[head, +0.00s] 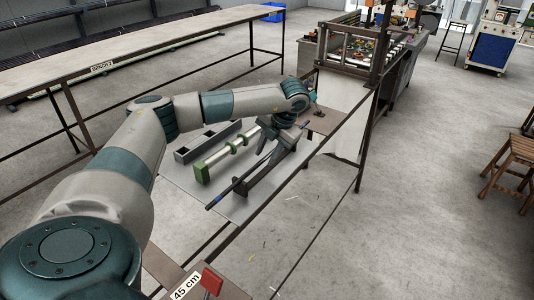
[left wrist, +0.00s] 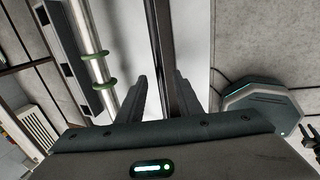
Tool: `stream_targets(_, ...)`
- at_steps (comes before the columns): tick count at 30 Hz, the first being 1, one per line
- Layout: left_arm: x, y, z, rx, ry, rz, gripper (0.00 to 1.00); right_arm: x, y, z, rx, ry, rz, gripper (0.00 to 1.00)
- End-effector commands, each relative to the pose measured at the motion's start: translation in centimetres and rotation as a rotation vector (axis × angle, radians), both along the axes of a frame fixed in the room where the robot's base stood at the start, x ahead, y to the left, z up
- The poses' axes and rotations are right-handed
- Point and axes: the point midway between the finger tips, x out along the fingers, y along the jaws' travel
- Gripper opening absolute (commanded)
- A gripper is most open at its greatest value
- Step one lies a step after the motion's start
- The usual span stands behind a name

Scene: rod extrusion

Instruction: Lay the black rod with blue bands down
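The black rod with blue bands (head: 225,192) lies slantwise over the pale board (head: 238,212) on the bench in the head view, its near end toward the lower left. A dark bar (head: 262,184) with an upright end block runs beside and below it. My left gripper (head: 279,146) is low over the rod's far half. In the left wrist view its two fingers (left wrist: 160,95) stand apart, with a dark long piece (left wrist: 163,40) running between them. I cannot tell whether the rod touches the dark bar.
A silver tube with green rings and green end block (head: 216,158) lies left of the rod. Behind it is a grey box rail (head: 207,142) with square openings. A red part (head: 212,279) and a "45 cm" label are at the near end. Frame posts (head: 362,160) stand to the right.

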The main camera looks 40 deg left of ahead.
Motion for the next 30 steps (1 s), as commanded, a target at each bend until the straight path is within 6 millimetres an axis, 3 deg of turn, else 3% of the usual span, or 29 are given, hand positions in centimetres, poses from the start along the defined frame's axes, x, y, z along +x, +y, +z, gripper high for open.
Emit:
stream_targets(10, 0.0, 0.0, 0.1, 0.000, 0.000, 0.000, 0.32, 0.0, -0.2, -0.1, -0.002, 0.000, 0.001, 0.31)
stream_targets(16, 0.1, -0.5, 1.1, -0.001, -0.003, -0.001, 0.32, 0.0, -0.2, -0.6, -0.002, 0.000, 0.001, 0.31)
stream_targets(23, 0.3, -1.7, 4.2, -0.002, -0.004, 0.000, 0.32, 0.1, 0.0, -1.8, 0.000, -0.001, 0.001, 0.31)
stream_targets(30, 0.4, -3.3, 8.9, 0.000, -0.004, -0.003, 0.32, 0.1, 0.5, -2.6, 0.004, -0.001, -0.001, 0.31)
